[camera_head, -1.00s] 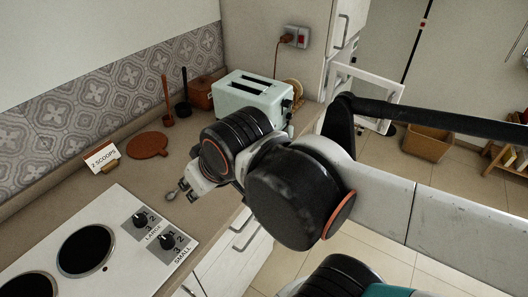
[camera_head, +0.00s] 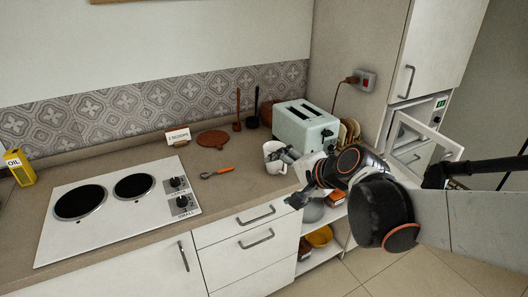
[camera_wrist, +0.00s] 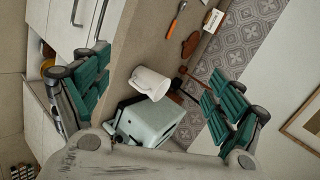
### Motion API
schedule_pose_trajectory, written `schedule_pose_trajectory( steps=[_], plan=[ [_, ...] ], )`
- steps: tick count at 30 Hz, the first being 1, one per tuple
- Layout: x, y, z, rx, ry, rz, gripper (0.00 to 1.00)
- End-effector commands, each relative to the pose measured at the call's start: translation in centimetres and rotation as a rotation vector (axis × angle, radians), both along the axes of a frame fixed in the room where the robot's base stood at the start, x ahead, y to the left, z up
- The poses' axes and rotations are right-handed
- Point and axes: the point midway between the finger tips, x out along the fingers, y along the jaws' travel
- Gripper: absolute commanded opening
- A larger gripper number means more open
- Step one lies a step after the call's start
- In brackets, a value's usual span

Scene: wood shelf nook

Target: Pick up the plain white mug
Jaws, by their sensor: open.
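The plain white mug (camera_head: 271,162) stands on the counter in front of the toaster in the head view. A finger of my gripper (camera_head: 291,177) hides part of its right side. In the wrist view the mug (camera_wrist: 149,83) shows whole, with its handle, between the two green-padded fingers of my gripper (camera_wrist: 158,75). My gripper is open and empty, just right of the mug in the head view. I cannot tell whether a finger touches it.
The pale green toaster (camera_head: 305,124) stands close behind the mug. An orange-handled spoon (camera_head: 217,172) lies to its left, with the stove (camera_head: 118,237) beyond. A round brown board (camera_head: 212,139) lies behind. An open shelf (camera_head: 318,258) is below the counter end.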

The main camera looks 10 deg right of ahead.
Motion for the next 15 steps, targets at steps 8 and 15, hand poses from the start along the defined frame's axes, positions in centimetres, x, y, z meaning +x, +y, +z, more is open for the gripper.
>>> schedule_pose_trajectory(
  steps=[8,15],
  plan=[
    [7.8,-1.1,-3.1,0.5,0.038,-0.241,0.87],
    [12.9,-3.5,-6.7,0.951,0.092,-0.412,0.87]
  ],
)
